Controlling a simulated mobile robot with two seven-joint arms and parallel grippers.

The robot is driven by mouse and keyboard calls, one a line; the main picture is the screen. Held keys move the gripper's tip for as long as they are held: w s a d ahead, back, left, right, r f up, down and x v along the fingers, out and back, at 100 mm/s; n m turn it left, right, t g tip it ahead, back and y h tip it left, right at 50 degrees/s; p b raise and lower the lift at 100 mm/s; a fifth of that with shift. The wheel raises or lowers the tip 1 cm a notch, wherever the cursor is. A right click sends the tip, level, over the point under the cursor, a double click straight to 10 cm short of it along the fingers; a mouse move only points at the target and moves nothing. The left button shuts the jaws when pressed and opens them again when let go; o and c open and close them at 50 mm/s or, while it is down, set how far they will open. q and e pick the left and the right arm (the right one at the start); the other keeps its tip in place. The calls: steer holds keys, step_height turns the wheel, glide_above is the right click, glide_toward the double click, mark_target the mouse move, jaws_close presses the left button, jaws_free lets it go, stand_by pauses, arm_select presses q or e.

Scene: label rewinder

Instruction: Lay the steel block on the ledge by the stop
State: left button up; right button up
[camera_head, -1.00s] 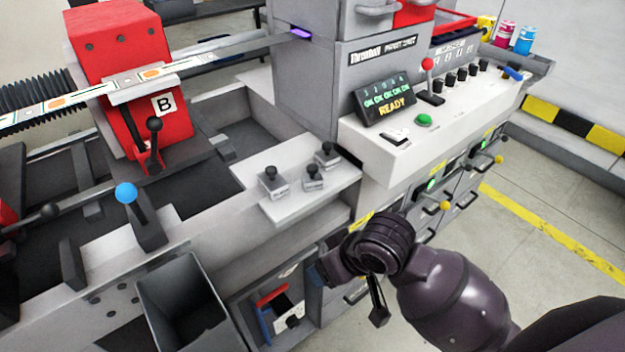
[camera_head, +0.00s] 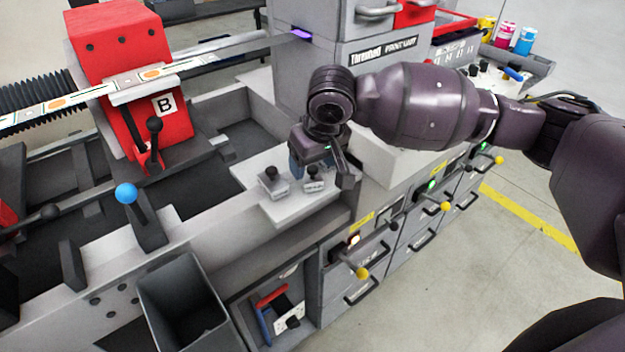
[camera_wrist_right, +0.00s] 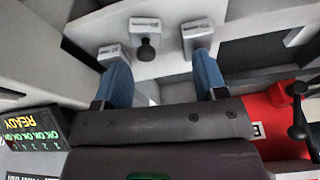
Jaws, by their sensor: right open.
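Several small steel blocks with black knobs stand on a white plate (camera_head: 290,213) on the machine. In the head view one steel block (camera_head: 272,184) is at the left and another (camera_head: 314,180) is just right of it. A third is hidden by my right gripper (camera_head: 320,172), which hangs over the plate's right part. The wrist view shows three blocks, left (camera_wrist_right: 108,50), middle (camera_wrist_right: 145,24) and right (camera_wrist_right: 196,30), beyond my open blue fingers (camera_wrist_right: 162,78). Nothing is held between them. I cannot tell which surface is the ledge or stop. My left gripper is not in view.
A grey bin (camera_head: 185,295) hangs in front. Drawers with handles (camera_head: 360,291) line the front right. The wrist view shows the READY display (camera_wrist_right: 30,130).

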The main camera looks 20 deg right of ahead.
mark_target(313, 167)
steer(key=shift+m+h, duration=0.3)
steer(key=shift+m, duration=0.2)
steer(key=w, duration=0.1)
steer(key=w+d+f, duration=0.1)
steer(key=w+f, duration=0.1)
steer(key=shift+w+d+f+b, duration=0.2)
steer(key=shift+w+d+b, duration=0.05)
steer(key=shift+d+b, duration=0.1)
steer(key=shift+a+b+x, duration=0.2)
steer(key=shift+b+x, duration=0.1)
steer(key=shift+x, duration=2.25)
steer(key=shift+s, duration=0.1)
steer(key=shift+c, duration=0.5)
steer(key=c, duration=0.7)
steer(key=shift+c, duration=0.4)
steer(key=shift+r, duration=0.1)
